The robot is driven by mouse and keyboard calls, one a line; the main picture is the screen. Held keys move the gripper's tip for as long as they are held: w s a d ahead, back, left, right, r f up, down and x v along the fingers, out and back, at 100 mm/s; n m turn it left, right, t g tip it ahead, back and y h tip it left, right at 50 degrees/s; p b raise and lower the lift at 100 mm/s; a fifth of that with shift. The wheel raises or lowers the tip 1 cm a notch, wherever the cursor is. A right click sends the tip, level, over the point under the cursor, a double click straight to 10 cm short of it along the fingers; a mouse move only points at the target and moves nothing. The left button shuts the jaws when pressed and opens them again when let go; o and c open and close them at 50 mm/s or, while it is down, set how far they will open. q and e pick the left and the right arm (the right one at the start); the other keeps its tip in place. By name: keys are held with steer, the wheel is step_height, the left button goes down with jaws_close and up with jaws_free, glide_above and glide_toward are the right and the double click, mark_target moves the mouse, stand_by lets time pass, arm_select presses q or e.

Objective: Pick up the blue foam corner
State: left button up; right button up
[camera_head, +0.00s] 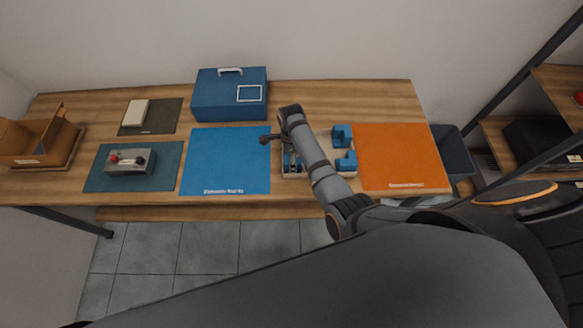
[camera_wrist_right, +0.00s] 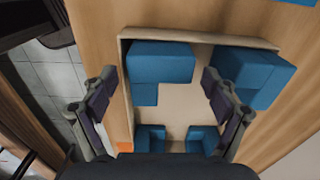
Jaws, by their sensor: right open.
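Several blue foam corners sit in a shallow light tray (camera_wrist_right: 190,108). In the wrist view two large ones show at the top left (camera_wrist_right: 160,65) and top right (camera_wrist_right: 255,75). Two smaller-looking ones show at the bottom left (camera_wrist_right: 150,137) and bottom right (camera_wrist_right: 203,138). My right gripper (camera_wrist_right: 160,80) is open and empty above the tray, with the top-left corner between its fingers in the picture. The right finger overlaps the edge of the top-right corner. In the head view my right arm hides part of the tray; two corners (camera_head: 342,134) (camera_head: 347,162) show beside it. My left gripper is not in view.
An orange mat (camera_head: 402,155) lies right of the tray and a blue mat (camera_head: 227,160) left of it. A blue case (camera_head: 215,98) stands behind. A grey device (camera_head: 130,160), a cardboard box (camera_head: 30,140) and a dark bin (camera_head: 452,150) are farther away.

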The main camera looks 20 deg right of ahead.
steer(key=shift+f, duration=0.3)
steer(key=c, duration=1)
steer(key=shift+r, duration=0.15)
